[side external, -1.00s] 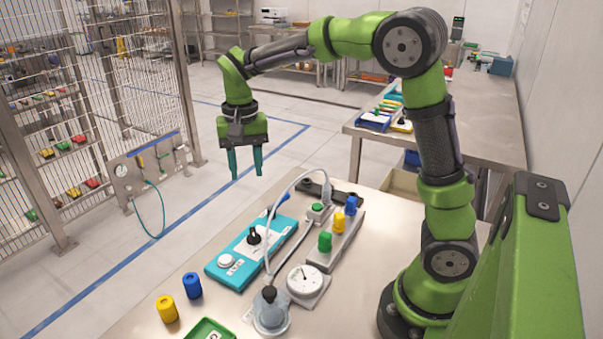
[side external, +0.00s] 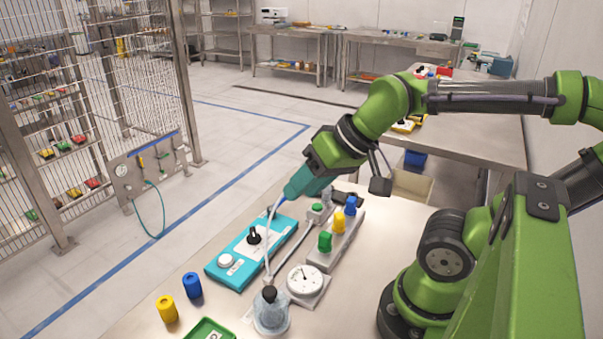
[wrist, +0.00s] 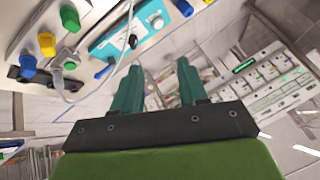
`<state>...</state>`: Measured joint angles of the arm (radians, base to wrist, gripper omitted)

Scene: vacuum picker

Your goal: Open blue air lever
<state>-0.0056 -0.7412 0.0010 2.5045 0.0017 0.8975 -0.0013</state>
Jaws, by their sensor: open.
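The blue air lever (side external: 277,207) is a small blue handle at the far end of the teal panel (side external: 217,272). In the wrist view the lever (wrist: 105,69) shows left of my fingers, near the panel's end. My gripper (side external: 291,190) is open, tilted down to the left above that end of the panel. Its teal fingers overlap in the side view. In the wrist view my gripper (wrist: 159,68) has two separate fingers with nothing between them. The lever appears close to the fingertips but not between them; I cannot tell if they touch.
The panel also has a black knob (side external: 254,236) and a white button (side external: 226,261). A clear hose (side external: 268,240) arches beside it from a flask (side external: 270,312). A gauge (side external: 306,281) and a strip with green, yellow and blue knobs (side external: 340,222) stand to the right.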

